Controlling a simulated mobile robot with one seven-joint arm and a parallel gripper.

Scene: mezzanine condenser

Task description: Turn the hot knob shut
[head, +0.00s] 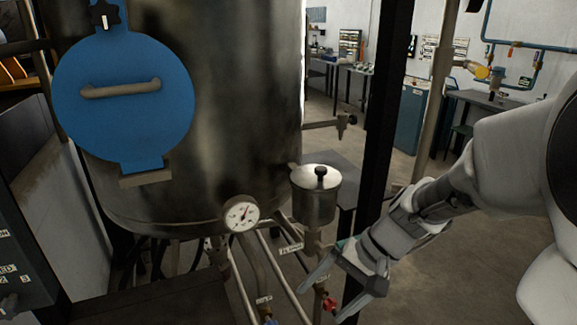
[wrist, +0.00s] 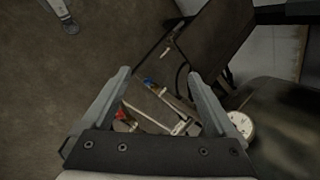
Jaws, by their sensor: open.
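A small red knob (head: 329,304), which I take to be the hot knob, sits on a thin pipe under the tank. It also shows in the wrist view (wrist: 120,115), close beside the left finger and partly hidden by it. A blue knob (head: 270,321) sits on a neighbouring pipe at the bottom edge of the head view; in the wrist view it (wrist: 148,82) lies between the fingertips. My gripper (head: 320,303) is open and empty, pointing down at the pipes. Its fingers also show in the wrist view (wrist: 160,74). I cannot tell its height above the red knob.
A large metal tank (head: 225,110) with a blue round hatch (head: 125,120) stands behind. A pressure gauge (head: 241,214) and a lidded metal pot (head: 315,200) are near the pipes. A dark post (head: 378,130) stands behind my arm. Floor at right is clear.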

